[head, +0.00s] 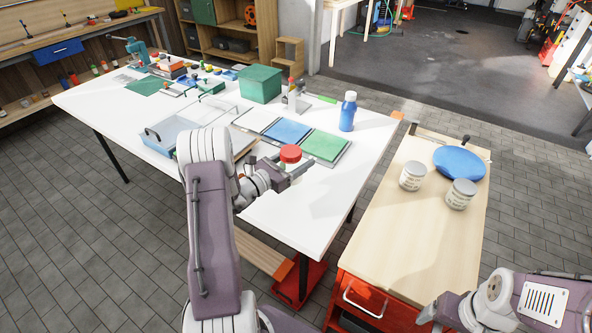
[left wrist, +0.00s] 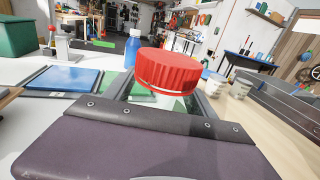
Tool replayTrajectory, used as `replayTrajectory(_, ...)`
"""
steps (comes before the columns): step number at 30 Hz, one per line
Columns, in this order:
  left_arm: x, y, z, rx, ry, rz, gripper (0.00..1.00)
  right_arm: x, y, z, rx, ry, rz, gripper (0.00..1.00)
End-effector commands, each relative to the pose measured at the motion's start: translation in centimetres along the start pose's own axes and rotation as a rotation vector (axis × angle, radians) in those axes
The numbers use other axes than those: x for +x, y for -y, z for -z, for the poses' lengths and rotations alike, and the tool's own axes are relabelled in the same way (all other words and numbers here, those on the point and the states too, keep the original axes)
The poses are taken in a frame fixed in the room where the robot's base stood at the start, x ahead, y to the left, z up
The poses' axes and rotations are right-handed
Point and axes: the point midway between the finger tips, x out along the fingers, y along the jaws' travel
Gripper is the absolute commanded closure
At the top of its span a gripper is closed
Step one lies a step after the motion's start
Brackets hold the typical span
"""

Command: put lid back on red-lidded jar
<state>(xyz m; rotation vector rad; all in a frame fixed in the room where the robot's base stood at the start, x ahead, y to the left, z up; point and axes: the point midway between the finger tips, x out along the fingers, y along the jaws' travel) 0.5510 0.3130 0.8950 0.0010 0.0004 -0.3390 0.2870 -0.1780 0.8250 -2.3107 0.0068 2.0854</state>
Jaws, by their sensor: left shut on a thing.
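Two pale labelled jars, a nearer one (head: 461,194) and a farther one (head: 412,175), stand upright on the wooden side bench; no red lid shows on either.
A blue round dish (head: 459,162) lies behind the jars on the side bench (head: 400,240), whose front part is clear. A blue bottle (head: 348,112), a green mat (head: 325,146), a blue mat (head: 287,132) and a green box (head: 260,84) are on the white workbench.

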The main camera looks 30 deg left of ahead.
Motion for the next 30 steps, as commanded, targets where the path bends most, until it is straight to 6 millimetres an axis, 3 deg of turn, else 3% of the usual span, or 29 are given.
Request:
replayTrajectory(11, -0.1, -0.6, 0.3, 0.002, 0.002, 0.002, 1.0, 0.1, 0.0, 0.0, 0.0, 0.0, 0.0, 0.19)
replayTrajectory(19, -0.1, -0.6, 4.0, 0.0, 0.002, 0.001, 1.0, 0.8, 0.0, -0.1, 0.0, 0.0, 0.0, 0.19)
replayTrajectory(30, -0.1, -0.6, 4.5, 0.002, 0.003, 0.001, 1.0, 0.9, 0.0, -0.1, 0.0, 0.0, 0.0, 0.19)
